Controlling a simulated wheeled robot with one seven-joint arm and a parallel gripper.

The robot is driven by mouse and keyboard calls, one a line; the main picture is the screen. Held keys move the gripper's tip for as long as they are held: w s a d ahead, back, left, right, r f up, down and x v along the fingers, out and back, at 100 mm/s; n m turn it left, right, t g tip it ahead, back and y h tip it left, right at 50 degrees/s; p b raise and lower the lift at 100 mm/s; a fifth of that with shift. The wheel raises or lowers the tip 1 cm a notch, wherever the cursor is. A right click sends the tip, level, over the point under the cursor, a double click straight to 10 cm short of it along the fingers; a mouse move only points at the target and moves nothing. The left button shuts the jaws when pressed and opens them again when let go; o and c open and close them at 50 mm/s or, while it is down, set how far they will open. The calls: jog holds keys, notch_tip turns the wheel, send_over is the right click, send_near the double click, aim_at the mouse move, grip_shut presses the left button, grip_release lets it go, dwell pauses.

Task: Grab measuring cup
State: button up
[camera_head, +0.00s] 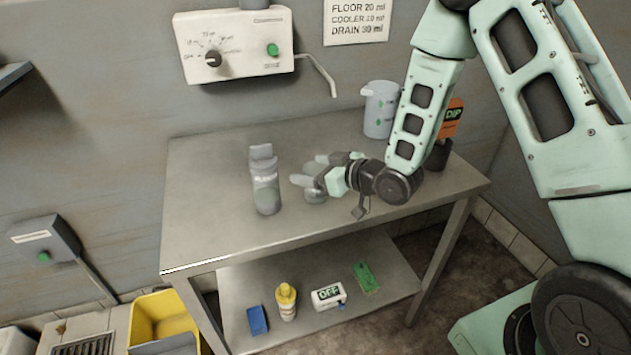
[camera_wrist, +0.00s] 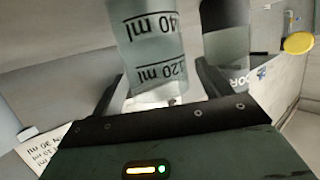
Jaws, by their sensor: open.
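The measuring cup (camera_wrist: 152,45) is a clear, pale cylinder with dark millilitre markings, seen upside down in the wrist view. It stands between the two dark fingers of my gripper (camera_wrist: 158,88), with a gap visible on the right side. In the head view, my gripper (camera_head: 318,174) is low over the metal table, pointing left. A small grey part of the cup (camera_head: 316,195) shows there, mostly hidden by the fingers. My gripper is open. I cannot tell whether either finger touches the cup.
A grey bottle (camera_head: 265,182) stands on the metal table (camera_head: 215,150) just left of my gripper. A pale jug (camera_head: 380,110) and an orange-labelled container (camera_head: 452,120) stand at the back right. The lower shelf holds a yellow bottle (camera_head: 286,300) and other small items.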

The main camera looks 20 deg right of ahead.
jog(key=shift+w+a+f, duration=0.2)
jog(key=shift+w+a, duration=0.2)
jog(key=shift+w, duration=0.15)
jog(key=c, duration=1)
jog(key=shift+c, duration=0.2)
jog(key=shift+r, duration=0.1)
